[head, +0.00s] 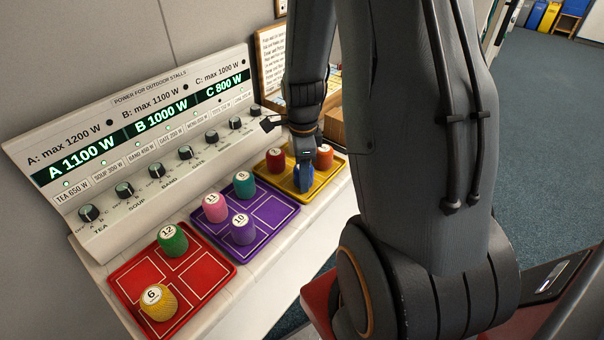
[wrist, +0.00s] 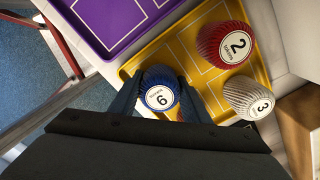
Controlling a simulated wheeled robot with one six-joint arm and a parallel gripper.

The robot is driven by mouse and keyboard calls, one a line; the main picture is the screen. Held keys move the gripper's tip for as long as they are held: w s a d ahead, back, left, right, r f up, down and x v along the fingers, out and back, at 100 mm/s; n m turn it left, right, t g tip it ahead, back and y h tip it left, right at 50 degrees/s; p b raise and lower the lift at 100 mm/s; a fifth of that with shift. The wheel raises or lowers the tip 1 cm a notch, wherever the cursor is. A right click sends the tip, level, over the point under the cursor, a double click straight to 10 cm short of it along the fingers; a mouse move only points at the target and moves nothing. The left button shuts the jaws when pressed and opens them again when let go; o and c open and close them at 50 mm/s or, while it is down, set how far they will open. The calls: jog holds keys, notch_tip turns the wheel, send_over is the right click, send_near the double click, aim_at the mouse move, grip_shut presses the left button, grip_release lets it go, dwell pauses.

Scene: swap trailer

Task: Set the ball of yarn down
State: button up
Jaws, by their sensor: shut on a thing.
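My gripper (wrist: 158,98) is shut on a blue ball of yarn (wrist: 159,80) with a white number label, 9 or 6 depending on which way up it is read. In the head view the blue ball (head: 304,178) is low over the front part of the yellow tray (head: 327,182). I cannot tell whether its underside touches the tray. A red ball labelled 2 (wrist: 226,43) and a pale ball labelled 3 (wrist: 249,98) stand by it on the yellow tray. An orange ball (head: 324,157) shows right of my gripper in the head view.
The purple tray (head: 265,230) holds pink, teal and purple balls. The red tray (head: 200,275) holds a green ball (head: 172,240) and a yellow ball (head: 158,302). A control panel with knobs (head: 130,150) stands along the back. A brown box (head: 334,122) is beyond the yellow tray.

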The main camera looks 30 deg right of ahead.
jog(key=o, duration=1)
notch_tip(320, 180, up, 12)
jog(key=shift+r+b, duration=0.1)
jog(key=shift+b, duration=0.85)
jog(key=shift+s+a+f+n+t, duration=0.15)
jog(key=shift+s+a+f+n, duration=0.35)
jog(key=shift+s+a+n, duration=1.65)
jog(key=shift+s+a+f+n+t, duration=0.35)
jog(key=shift+a+n, duration=1.85)
jog(key=shift+n, duration=3.3)
jog(key=shift+s+a+f+n, duration=0.6)
jog(key=shift+s+a+n, duration=1.15)
jog(key=shift+n, duration=2.1)
jog(key=shift+w+a, duration=0.45)
